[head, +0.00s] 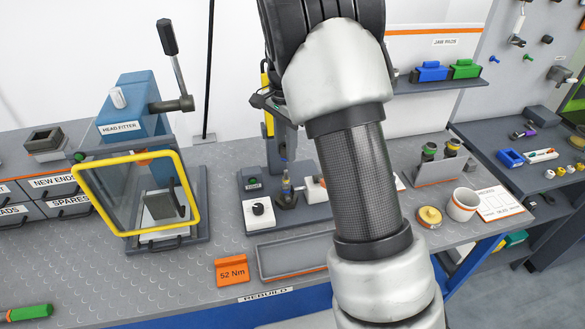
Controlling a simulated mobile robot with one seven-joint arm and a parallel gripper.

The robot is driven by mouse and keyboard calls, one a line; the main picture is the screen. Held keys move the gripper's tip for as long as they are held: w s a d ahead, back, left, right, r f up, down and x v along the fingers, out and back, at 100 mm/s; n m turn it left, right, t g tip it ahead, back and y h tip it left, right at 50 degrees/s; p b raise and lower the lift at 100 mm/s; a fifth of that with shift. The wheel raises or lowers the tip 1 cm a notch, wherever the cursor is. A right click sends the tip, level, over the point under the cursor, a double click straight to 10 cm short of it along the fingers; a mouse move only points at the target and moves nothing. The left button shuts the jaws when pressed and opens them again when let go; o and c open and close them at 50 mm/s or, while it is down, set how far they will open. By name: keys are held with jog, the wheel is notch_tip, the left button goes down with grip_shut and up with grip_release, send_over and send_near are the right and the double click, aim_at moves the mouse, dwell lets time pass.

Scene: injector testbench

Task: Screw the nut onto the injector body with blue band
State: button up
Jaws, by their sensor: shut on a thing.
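An injector (286,188) stands upright in the dark holder of the bench fixture, left of my arm. It is small here, with a brassy part and a bluish patch above it. The nut is too small to make out clearly between the fingers. I cannot tell whether it touches the thread.
The fixture has a white knob box (258,213). A grey tray (290,262) and an orange 52 Nm sign (232,271) lie in front. The head fitter press (137,110) with its yellow-framed guard stands left. A white cup (463,205) and yellow-capped part (429,216) stand right.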

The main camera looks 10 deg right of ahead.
aim_at(286, 171)
jog(key=shift+w, duration=0.4)
notch_tip(286, 171, down, 4)
jog(key=b, duration=0.3)
jog(key=shift+f+b, duration=0.2)
jog(key=shift+b, duration=0.15)
jog(key=shift+f+b, duration=0.3)
jog(key=shift+f, duration=0.45)
dwell(0.3)
jog(key=shift+f, duration=0.55)
jog(key=shift+f, duration=0.2)
jog(key=shift+f+b, duration=0.4)
jog(key=shift+f, duration=0.1)
jog(key=shift+f, duration=0.25)
dwell(0.4)
jog(key=shift+f, duration=0.2)
